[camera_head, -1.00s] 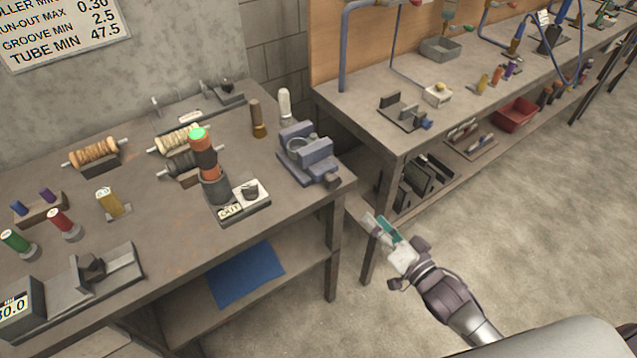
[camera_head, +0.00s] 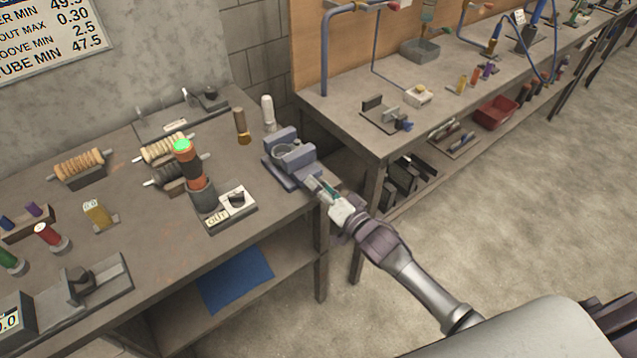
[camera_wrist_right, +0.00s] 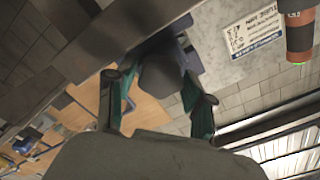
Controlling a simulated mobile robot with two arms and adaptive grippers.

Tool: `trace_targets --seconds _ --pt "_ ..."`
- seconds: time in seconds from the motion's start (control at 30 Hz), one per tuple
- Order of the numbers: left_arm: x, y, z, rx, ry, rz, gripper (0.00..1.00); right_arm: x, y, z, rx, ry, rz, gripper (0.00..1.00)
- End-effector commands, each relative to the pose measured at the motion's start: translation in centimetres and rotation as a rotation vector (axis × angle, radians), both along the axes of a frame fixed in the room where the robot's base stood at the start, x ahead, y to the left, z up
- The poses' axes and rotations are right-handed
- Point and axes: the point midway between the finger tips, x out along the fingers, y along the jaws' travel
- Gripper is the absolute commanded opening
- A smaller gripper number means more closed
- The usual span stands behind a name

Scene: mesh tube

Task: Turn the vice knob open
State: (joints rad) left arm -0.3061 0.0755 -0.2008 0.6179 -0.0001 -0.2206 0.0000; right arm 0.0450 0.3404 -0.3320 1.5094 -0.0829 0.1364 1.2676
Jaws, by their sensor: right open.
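The blue-grey vice (camera_head: 280,169) sits near the right front corner of the left bench, with a dark ring in its jaws. My right gripper (camera_head: 322,189) is at the vice's front end, its fingers pointing towards it. The vice knob is hidden behind the fingers in the head view. In the right wrist view, my gripper's green-padded fingers (camera_wrist_right: 158,90) are open, with a dark rounded part (camera_wrist_right: 160,75), seemingly the knob, between or just beyond them. I cannot tell if they touch it. My left gripper is not in view.
An orange and black stack with a green top (camera_head: 193,175) stands left of the vice, by a small switch box (camera_head: 237,201). Brown and white cylinders (camera_head: 242,125) stand behind the vice. A second bench (camera_head: 350,130) is to the right. The floor between is clear.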

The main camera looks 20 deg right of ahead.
Motion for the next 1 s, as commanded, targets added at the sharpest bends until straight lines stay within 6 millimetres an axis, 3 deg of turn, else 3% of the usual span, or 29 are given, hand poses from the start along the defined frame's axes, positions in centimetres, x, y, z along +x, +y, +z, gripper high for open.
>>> trace_targets --seconds 0.37,0.67,1.0 --pt "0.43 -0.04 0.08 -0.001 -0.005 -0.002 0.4 0.62 0.26 -0.02 -0.001 0.0 0.001 0.53" --pt "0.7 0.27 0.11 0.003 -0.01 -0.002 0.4 0.6 0.23 -0.01 -0.001 0.0 0.0 0.07" --pt "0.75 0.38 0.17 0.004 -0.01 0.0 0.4 0.59 0.23 0.01 -0.055 -0.02 0.0 0.06"
